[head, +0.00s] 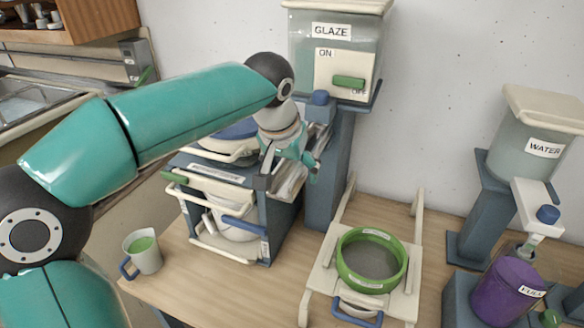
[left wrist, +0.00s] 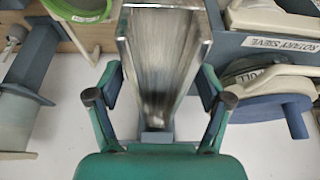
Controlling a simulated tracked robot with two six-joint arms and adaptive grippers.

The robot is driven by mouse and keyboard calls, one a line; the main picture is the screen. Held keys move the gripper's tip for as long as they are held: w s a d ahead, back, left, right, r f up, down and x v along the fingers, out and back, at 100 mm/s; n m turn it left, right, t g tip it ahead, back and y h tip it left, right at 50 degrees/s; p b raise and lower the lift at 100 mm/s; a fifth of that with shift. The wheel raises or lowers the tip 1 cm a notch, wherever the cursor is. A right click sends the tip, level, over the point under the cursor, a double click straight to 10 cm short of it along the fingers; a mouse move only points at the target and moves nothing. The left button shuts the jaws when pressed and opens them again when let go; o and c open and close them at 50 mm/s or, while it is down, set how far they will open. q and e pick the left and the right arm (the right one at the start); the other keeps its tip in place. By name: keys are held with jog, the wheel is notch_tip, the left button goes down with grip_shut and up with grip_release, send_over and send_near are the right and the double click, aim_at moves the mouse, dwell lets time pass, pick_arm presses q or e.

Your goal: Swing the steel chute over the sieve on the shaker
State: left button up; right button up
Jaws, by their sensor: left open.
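The steel chute (head: 287,184) slopes down beside the blue-framed rotary sieve machine, left of the glaze post. In the left wrist view the chute (left wrist: 163,50) is a shiny open trough running between my fingers. My left gripper (head: 293,157) is open at the chute, with one finger on each side of it (left wrist: 159,99); I cannot tell whether either finger touches it. The green-rimmed sieve (head: 345,258) sits on the cream shaker (head: 318,277), to the right of and apart from the chute. The sieve's green rim also shows in the left wrist view (left wrist: 93,17). My right gripper is out of view.
The glaze tank (head: 300,58) stands on a blue post behind the chute. The rotary sieve frame (head: 262,222) is close on the left. A cup (head: 148,261) with green content stands front left. A water tank (head: 510,140) and a purple bucket (head: 500,290) are on the right.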

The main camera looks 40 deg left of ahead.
pick_arm(q)
grip_shut()
dwell(0.4)
